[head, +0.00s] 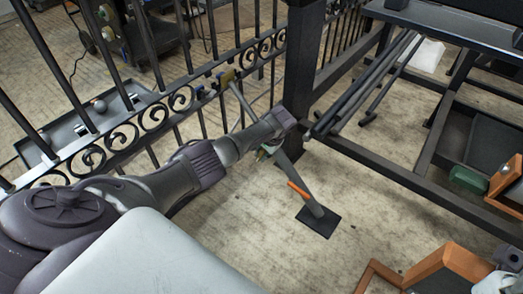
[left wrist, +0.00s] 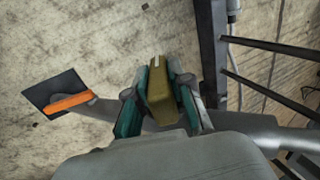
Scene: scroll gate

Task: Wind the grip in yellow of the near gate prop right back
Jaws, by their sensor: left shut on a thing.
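The near gate prop is a grey tube (head: 242,104) slanting from the scroll gate (head: 180,98) down to a dark square foot plate (head: 316,222). An orange handle (head: 299,190) sits low on the tube; it also shows in the left wrist view (left wrist: 69,102). My left gripper (head: 265,152) is at the middle of the prop. In the left wrist view my left gripper (left wrist: 160,72) is shut on the yellow grip (left wrist: 158,100), with a finger on each side. The grip is mostly hidden in the head view.
A dark post (head: 303,60) stands beside the gate. A black rack (head: 375,160) with loose rods (head: 365,85) is at the right. Orange-brown wooden frames (head: 450,258) lie at lower right. The floor (head: 250,240) around the foot plate is clear.

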